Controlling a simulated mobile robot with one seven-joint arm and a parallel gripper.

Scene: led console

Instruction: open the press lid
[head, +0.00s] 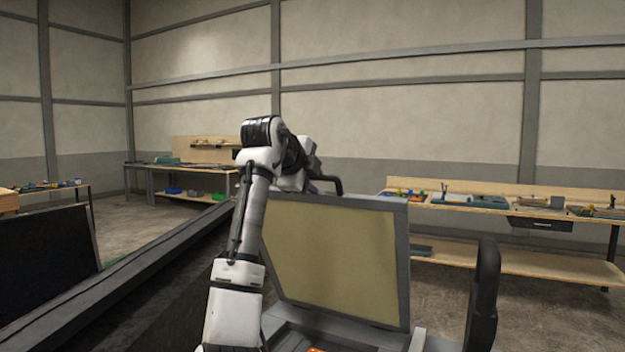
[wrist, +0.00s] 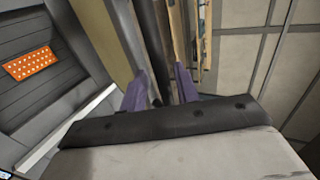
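The press lid (head: 335,255) stands raised, close to upright, with its yellowish inner panel and grey frame facing the head camera. A black handle (head: 330,182) sticks out at its top edge. My gripper (wrist: 160,82) is at this upper edge; in the head view it is mostly hidden behind my arm and the lid. In the wrist view its two purple fingers are spread, with a dark bar (wrist: 153,40) between them that appears to be the handle. Firm contact is not clear. An orange perforated piece (wrist: 30,64) lies in the press base below.
A black upright curved piece (head: 484,295) stands right of the lid. A long dark beam-like surface (head: 120,290) runs along the left. Workbenches with tools (head: 500,205) stand along the back wall. Open floor (head: 450,300) shows right of the lid.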

